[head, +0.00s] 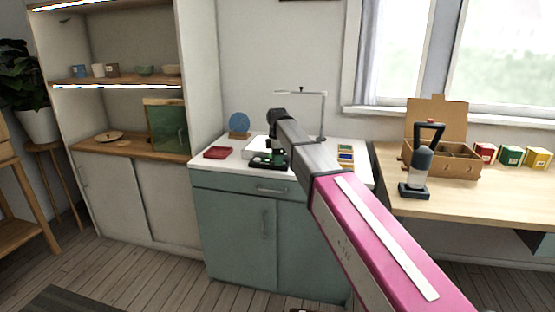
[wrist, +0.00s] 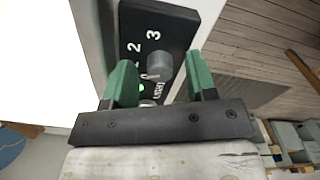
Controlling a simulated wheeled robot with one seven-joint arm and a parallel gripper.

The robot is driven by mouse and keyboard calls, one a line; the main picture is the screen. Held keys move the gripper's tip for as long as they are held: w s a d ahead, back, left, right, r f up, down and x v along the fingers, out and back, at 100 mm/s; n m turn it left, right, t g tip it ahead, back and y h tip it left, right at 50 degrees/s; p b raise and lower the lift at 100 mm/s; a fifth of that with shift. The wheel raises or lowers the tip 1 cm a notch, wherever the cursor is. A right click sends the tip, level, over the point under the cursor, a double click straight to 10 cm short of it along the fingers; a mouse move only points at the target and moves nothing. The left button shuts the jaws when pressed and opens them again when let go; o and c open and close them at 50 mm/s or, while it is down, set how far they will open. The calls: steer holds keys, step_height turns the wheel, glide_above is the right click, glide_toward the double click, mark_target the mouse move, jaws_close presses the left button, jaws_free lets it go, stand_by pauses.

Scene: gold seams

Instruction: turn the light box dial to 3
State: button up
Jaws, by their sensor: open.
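The light box (wrist: 35,60) shows as a bright white panel at the left of the wrist view, and its white top (head: 257,145) is partly visible in the head view. Beside it is a black control panel (wrist: 178,25) with white numbers, 2 and 3 clearly readable, and a small green light. The grey round dial (wrist: 160,66) stands on this panel; I cannot tell which number it points to. My gripper (wrist: 160,78) is open, with one green finger on each side of the dial. Contact with it is not clear. In the head view my gripper (head: 268,158) is over the teal cabinet's top.
A red book-like item (head: 217,153) and a blue disc on a stand (head: 239,124) are left on the white countertop (head: 207,165). A thin stand (head: 323,115) rises behind. Small coloured trays (head: 346,155) lie right. A wooden desk (head: 470,195) adjoins, holding a cardboard box (head: 440,160).

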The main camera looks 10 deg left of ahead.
steer(key=c, duration=0.9)
steer(key=shift+c, duration=0.2)
steer(key=shift+m, duration=0.4)
steer(key=m, duration=1.3)
steer(key=shift+m, duration=2)
